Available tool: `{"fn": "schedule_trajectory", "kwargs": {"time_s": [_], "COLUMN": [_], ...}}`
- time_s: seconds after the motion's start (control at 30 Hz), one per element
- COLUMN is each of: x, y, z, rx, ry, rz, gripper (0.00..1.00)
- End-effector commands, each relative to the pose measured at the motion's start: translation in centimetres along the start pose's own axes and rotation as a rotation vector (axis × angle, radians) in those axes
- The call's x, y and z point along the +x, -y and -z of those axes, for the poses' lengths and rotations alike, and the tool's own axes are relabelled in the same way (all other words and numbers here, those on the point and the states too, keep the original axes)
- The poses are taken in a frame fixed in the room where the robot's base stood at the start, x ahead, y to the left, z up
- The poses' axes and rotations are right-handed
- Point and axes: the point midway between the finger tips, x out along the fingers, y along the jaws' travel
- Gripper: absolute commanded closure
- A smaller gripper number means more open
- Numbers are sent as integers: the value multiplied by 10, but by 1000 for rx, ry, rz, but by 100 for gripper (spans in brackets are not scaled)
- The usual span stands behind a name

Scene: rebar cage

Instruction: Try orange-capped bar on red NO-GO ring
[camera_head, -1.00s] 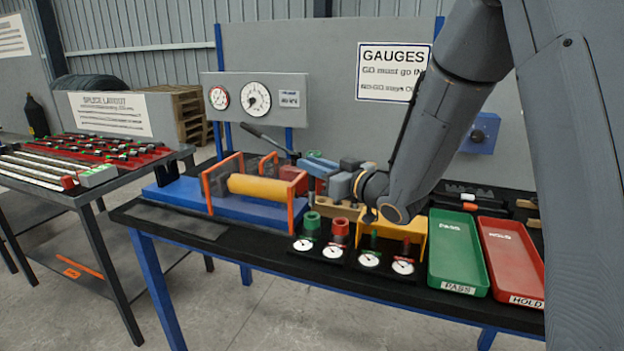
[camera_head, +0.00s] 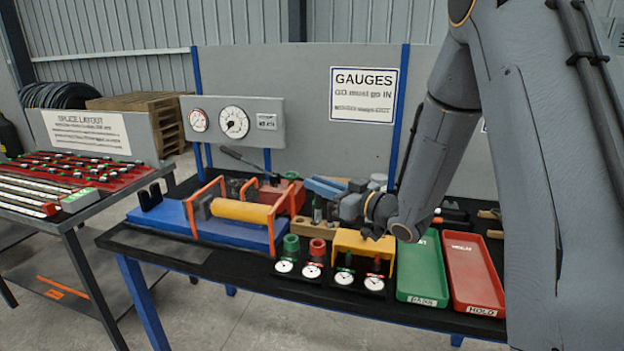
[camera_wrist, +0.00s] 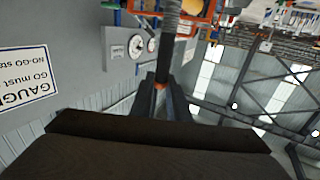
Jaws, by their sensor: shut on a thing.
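In the wrist view my gripper (camera_wrist: 160,84) is shut on a grey ribbed bar (camera_wrist: 169,35). A small orange part shows between the fingertips, by the near end of the bar. In the head view my gripper (camera_head: 337,208) is above and behind the gauge row, pointing left; the bar is not clear there. The red ring (camera_head: 317,247) stands upright on the table next to the green ring (camera_head: 291,243), each behind a white dial. The gripper is apart from the red ring. The ring's opening is too small to judge.
A yellow bracket (camera_head: 362,244) stands just right of the rings, behind two darker plugs. A green PASS tray (camera_head: 423,268) and red HOLD tray (camera_head: 474,275) lie further right. A blue-based rig with orange frames and a yellow roller (camera_head: 241,211) is left. A gauge panel (camera_head: 235,122) stands behind.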

Motion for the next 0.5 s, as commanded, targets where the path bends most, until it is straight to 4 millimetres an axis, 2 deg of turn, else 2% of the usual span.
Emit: {"fn": "schedule_trajectory", "kwargs": {"time_s": [0.5], "x": [0], "y": [0], "z": [-4], "rx": [-1], "ry": [-1], "rz": [0], "gripper": [100]}}
